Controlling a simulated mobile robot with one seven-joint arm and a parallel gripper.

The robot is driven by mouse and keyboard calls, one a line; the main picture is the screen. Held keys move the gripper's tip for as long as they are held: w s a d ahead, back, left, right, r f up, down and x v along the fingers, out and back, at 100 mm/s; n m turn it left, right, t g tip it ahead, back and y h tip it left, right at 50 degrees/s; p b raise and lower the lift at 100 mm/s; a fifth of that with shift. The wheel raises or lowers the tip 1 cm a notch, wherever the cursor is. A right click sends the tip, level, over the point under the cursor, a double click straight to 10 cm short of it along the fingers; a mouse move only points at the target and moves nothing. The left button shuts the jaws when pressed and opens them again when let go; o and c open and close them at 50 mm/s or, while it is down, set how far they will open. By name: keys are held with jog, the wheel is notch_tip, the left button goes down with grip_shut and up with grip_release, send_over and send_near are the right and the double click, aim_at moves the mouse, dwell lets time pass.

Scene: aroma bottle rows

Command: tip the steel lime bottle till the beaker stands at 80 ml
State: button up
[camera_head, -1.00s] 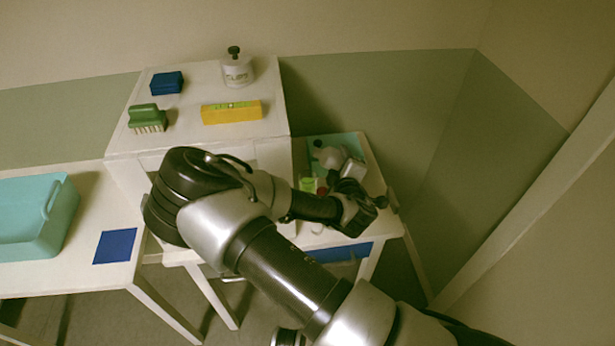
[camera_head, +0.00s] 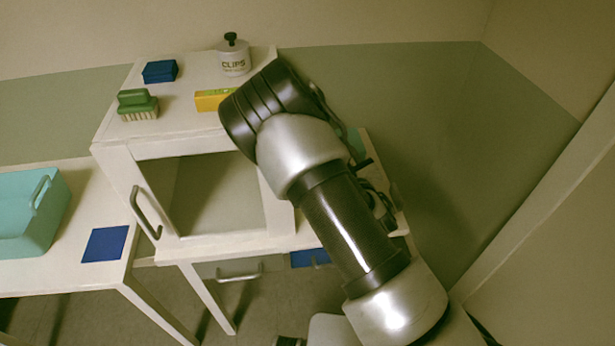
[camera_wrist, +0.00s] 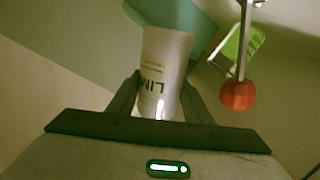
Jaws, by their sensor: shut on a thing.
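The steel lime bottle (camera_wrist: 165,62) is between my gripper's fingers (camera_wrist: 163,84) in the wrist view, with part of its dark lettering, "LIM", showing. My gripper is shut on it. The beaker (camera_wrist: 240,44), with bright green in it, is to the right of the bottle and apart from it. A metal rod with a red knob partly covers the beaker. I cannot read its level or marks. The view is slanted, so I cannot tell the bottle's true tilt. In the head view my arm hides gripper, bottle and beaker.
A red knob (camera_wrist: 238,95) on a rod stands close to the gripper's right. A teal surface (camera_wrist: 180,14) lies behind the bottle. A white cabinet (camera_head: 122,165) holds a clips jar (camera_head: 234,60), a green brush (camera_head: 137,103), a blue block (camera_head: 160,71) and a yellow box (camera_head: 212,98).

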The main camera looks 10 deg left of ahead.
jog(key=m+b, duration=0.1)
jog(key=d+f+m+y+b, duration=0.1)
jog(key=b, duration=0.1)
jog(key=shift+w+t, duration=0.1)
jog(key=shift+t, duration=0.3)
jog(key=shift+r+m+b, duration=0.15)
jog(key=shift+m+b, duration=0.35)
jog(key=shift+d+f+b, duration=0.1)
jog(key=shift+f+b, duration=0.1)
jog(key=shift+b, duration=0.3)
jog(key=shift+d+f+m+t+b, duration=0.15)
jog(key=shift+m+t+b, duration=0.25)
jog(key=shift+m+b, duration=0.55)
jog(key=shift+r, duration=0.2)
